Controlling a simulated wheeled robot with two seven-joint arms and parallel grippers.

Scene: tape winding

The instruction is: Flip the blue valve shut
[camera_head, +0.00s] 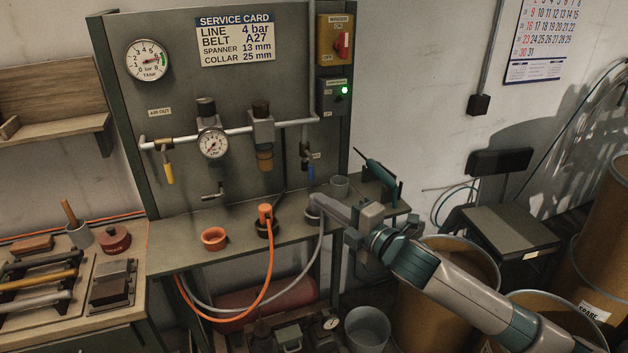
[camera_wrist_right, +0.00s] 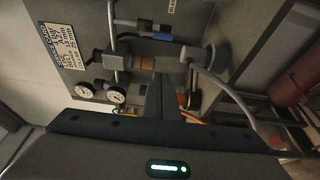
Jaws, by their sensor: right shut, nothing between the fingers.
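The blue valve handle (camera_head: 311,173) hangs down below the valve body (camera_head: 305,148) on the short pipe drop at the panel's right side. In the right wrist view the blue handle (camera_wrist_right: 163,37) lies roughly along that drop. My right gripper (camera_head: 318,200) is shut and empty, reaching in from the right, below the blue handle and apart from it. Its shut fingers (camera_wrist_right: 162,100) show in the right wrist view, with the handle beyond them. The fingertips overlap the grey hose's end in the head view. My left gripper is not in view.
A grey hose end (camera_wrist_right: 205,55) stands close by the fingers. An orange hose (camera_head: 268,250) and an orange cup (camera_head: 214,238) are on the bench shelf. A yellow handle (camera_head: 168,173) hangs at left.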

